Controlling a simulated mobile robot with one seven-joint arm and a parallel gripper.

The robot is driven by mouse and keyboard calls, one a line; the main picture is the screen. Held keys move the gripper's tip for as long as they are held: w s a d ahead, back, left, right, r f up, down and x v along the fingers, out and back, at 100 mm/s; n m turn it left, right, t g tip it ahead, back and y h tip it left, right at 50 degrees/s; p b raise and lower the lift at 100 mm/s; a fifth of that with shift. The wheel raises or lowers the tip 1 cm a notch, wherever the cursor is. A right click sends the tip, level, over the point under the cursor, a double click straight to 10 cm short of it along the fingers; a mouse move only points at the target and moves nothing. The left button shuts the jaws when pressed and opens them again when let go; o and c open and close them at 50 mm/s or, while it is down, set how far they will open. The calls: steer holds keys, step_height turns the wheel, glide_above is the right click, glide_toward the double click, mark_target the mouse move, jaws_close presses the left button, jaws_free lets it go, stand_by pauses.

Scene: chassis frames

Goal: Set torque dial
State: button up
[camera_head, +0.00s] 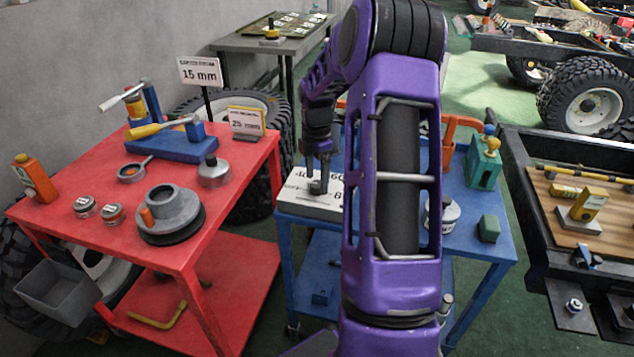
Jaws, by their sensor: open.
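A pale block (300,201) with dark printed numbers, which looks like the torque dial's base, lies on the blue cart at its left end. A small dark knob (317,187) stands on top of it. My gripper (317,176) points down right over the knob, with its fingers open around or just above it; I cannot tell whether they touch it. My purple arm hides the block's right side and part of the numbers.
A green box (484,163) and orange clamp stand right on the blue cart. A truck chassis (535,215) lies further right.

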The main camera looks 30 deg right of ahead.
steer(key=shift+f, duration=0.6)
jaws_close()
